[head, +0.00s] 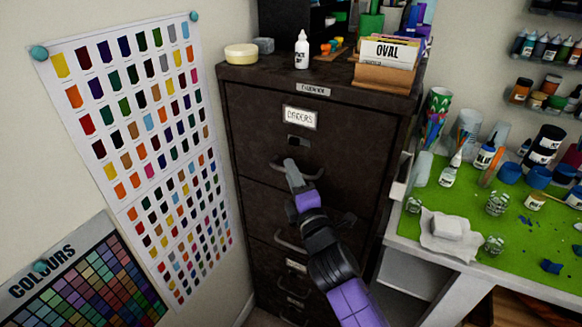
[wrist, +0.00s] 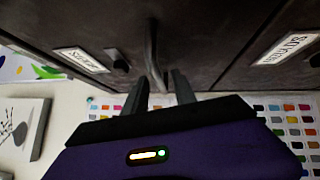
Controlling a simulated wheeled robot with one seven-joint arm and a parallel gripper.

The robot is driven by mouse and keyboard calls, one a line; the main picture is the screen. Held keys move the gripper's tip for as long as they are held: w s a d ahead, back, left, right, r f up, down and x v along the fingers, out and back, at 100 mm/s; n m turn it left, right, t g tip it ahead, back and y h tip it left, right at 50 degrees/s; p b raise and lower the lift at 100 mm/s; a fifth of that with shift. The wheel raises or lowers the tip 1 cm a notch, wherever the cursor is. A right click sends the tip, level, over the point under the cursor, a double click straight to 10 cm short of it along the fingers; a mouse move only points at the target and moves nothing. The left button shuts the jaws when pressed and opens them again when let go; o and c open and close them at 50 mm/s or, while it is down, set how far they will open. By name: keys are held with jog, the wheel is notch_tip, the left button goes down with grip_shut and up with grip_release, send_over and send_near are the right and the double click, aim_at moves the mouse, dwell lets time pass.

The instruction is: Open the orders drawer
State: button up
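The orders drawer (head: 262,128) is the top drawer of a dark metal filing cabinet. It looks closed, with a white label (head: 299,117) and a small latch above its handle. My gripper (head: 291,168) is at the handle (head: 312,173) in the head view. In the wrist view, the handle (wrist: 151,45) runs down so that its lower end lies between the two dark fingers of my gripper (wrist: 159,85). The fingers are apart, with a gap beside the bar. Part of the handle is hidden behind my gripper in the head view.
More drawers with handles (head: 288,242) lie below. A white bottle (head: 302,50) and a card box (head: 385,76) stand on the cabinet top. A workbench with a green mat (head: 470,235) is close on the right. A colour chart (head: 140,150) hangs on the left wall.

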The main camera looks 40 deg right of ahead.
jog(key=shift+w+d, duration=0.2)
jog(key=shift+w, duration=0.25)
jog(key=shift+c, duration=0.2)
grip_shut()
dwell(1.0)
